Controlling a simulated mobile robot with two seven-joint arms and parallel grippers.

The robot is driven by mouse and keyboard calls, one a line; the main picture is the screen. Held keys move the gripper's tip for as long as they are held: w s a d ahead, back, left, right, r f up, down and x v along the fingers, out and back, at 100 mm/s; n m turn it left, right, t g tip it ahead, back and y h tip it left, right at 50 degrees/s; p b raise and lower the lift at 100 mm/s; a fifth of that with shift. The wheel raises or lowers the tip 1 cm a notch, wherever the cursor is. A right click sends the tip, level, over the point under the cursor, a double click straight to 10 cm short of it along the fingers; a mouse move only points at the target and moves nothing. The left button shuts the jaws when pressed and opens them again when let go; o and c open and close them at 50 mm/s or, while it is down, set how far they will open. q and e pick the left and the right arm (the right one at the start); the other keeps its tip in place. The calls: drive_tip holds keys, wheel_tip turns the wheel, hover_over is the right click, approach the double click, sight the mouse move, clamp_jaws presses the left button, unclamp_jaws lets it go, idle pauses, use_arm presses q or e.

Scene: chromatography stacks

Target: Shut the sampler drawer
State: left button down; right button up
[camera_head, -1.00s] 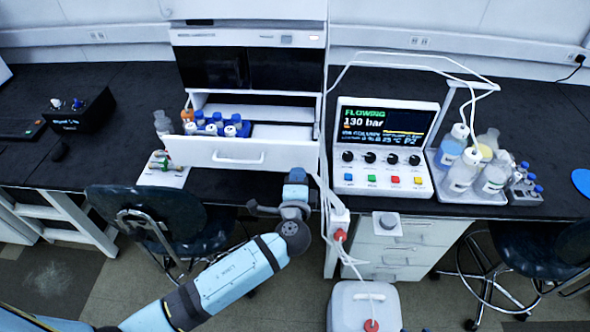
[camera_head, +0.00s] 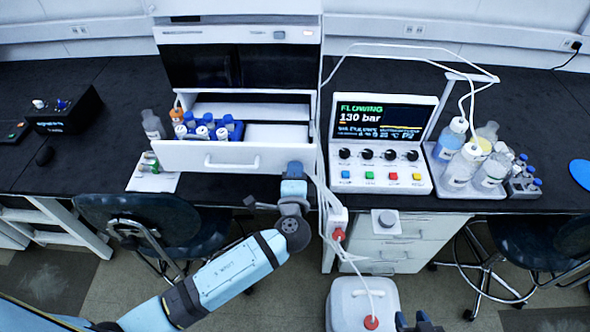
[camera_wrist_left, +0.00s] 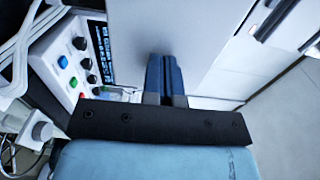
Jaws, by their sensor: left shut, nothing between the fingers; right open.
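The white sampler drawer (camera_head: 185,157) sticks out open from the lower part of the tall white instrument (camera_head: 240,37), with a handle (camera_head: 232,162) on its front. A blue rack of capped vials (camera_head: 207,131) stands inside it. My left gripper (camera_head: 294,168) is shut and empty, close in front of the drawer's right end. In the left wrist view its closed dark blue fingers (camera_wrist_left: 163,75) point at a plain white panel (camera_wrist_left: 165,28); I cannot tell whether they touch. My right gripper (camera_head: 416,322) shows only its dark open fingers at the bottom edge.
Right of the instrument stand a control box (camera_head: 385,128) reading 130 bar and a tray of bottles (camera_head: 470,188). White tubes hang beside my left gripper to a white canister (camera_head: 362,300). A chair (camera_head: 160,218) stands below the drawer on the left.

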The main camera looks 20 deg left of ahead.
sight(297, 121)
use_arm(q)
drive_tip(key=b+x, duration=0.7)
drive_tip(key=x, duration=1.1)
drive_tip(key=shift+w+a+f, duration=0.2)
drive_tip(key=shift+w, duration=0.15)
drive_tip(key=shift+w+a+b, duration=0.15)
drive_tip(key=shift+w+b, duration=0.2)
drive_tip(key=shift+w, duration=0.25)
drive_tip(key=shift+a+r, duration=0.1)
drive_tip(key=shift+r, duration=0.3)
